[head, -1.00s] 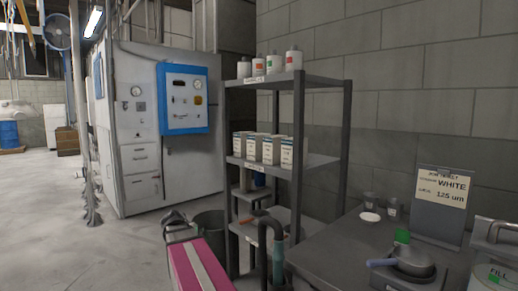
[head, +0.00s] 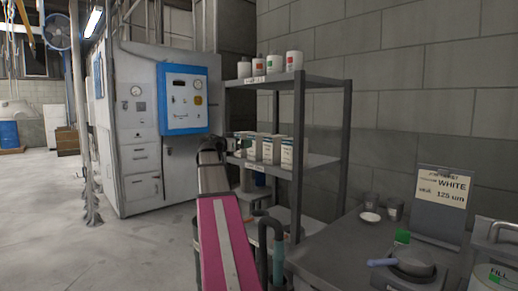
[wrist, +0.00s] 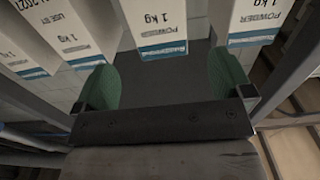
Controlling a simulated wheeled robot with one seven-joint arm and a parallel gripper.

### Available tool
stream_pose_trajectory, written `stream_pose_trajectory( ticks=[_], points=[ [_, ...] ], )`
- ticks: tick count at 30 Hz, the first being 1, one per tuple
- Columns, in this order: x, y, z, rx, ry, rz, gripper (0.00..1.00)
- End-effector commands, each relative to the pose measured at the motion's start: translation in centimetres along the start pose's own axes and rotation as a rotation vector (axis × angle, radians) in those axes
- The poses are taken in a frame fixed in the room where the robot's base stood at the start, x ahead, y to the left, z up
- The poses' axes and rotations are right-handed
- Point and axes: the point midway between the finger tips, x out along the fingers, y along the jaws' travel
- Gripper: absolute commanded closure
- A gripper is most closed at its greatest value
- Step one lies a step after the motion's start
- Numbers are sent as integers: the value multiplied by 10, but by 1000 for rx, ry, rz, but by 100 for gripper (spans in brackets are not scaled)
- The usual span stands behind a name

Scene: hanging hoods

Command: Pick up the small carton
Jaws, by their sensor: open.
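Several small white cartons with blue bands stand in a row on the middle shelf (head: 318,163) of the grey rack. In the head view, one carton (head: 270,150) is in the row, and the leftmost is partly hidden by my gripper (head: 212,150), which is at the rack's left side at about shelf height. In the wrist view, my gripper (wrist: 164,78) is open, with green pads apart and nothing between them. A carton marked "1 kg" (wrist: 154,22) appears just beyond the gap. Another carton (wrist: 255,18) is to its right, with more to the left.
White bottles (head: 276,64) stand on the top shelf above the cartons. Rack posts (head: 298,150) flank the shelf. A dark bench (head: 335,240) with a pan (head: 412,262) and a sign (head: 443,195) is at right. Open floor (head: 140,250) is at left.

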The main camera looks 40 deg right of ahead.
Motion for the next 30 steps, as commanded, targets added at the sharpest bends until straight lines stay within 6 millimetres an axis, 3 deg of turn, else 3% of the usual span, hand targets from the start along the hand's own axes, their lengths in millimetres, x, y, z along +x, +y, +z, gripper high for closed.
stream_pose_trajectory(
  ticks=[6,14,24,30],
  points=[
    [34,-1,1,-3,-2,1,2],
    [52,-1,2,-3,-3,-1,2],
    [94,-1,2,-3,-3,-1,2],
    [97,-1,2,-3,-3,-2,2]
  ],
)
